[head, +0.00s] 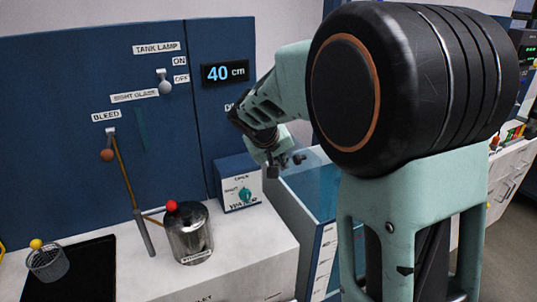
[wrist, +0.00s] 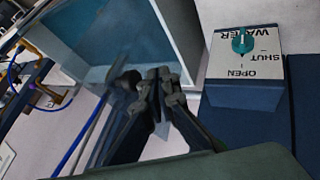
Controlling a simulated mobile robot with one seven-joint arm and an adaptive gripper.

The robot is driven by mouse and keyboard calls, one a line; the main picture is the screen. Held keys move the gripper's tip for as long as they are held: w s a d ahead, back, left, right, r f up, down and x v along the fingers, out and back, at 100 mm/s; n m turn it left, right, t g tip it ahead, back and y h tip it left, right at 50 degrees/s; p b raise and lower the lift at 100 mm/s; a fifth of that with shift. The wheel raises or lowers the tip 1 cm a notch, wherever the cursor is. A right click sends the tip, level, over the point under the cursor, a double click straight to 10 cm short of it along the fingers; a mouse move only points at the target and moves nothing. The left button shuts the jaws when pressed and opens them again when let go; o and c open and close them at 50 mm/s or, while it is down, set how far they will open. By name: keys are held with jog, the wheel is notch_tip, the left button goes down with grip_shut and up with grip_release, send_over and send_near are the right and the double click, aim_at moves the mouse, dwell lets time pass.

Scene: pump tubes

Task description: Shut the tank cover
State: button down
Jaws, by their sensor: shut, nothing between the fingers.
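The tank (head: 325,235) stands right of the white counter, with clear walls and blue water inside; my arm hides its right part. In the wrist view the tank (wrist: 185,45) shows from above, with teal water behind a pale rim. A pale see-through pane (head: 312,158) at the tank's back may be the cover; its exact angle is unclear. My gripper (head: 284,168) is shut and empty, near the tank's back left corner. In the wrist view its fingertips (wrist: 158,75) overlap the near rim; I cannot tell whether they touch anything.
The blue water box with a teal knob (head: 244,195) stands left of my gripper. The blue panel carries a 40 cm display (head: 226,73). Blue tubing (wrist: 85,140) shows left of my fingers.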

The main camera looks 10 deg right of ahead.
jog(key=shift+w+d+r, duration=0.1)
jog(key=shift+w+d, duration=0.05)
jog(key=shift+d, duration=0.4)
jog(key=shift+w+d+r, duration=0.1)
jog(key=shift+w+d, duration=0.05)
jog(key=shift+d, duration=0.35)
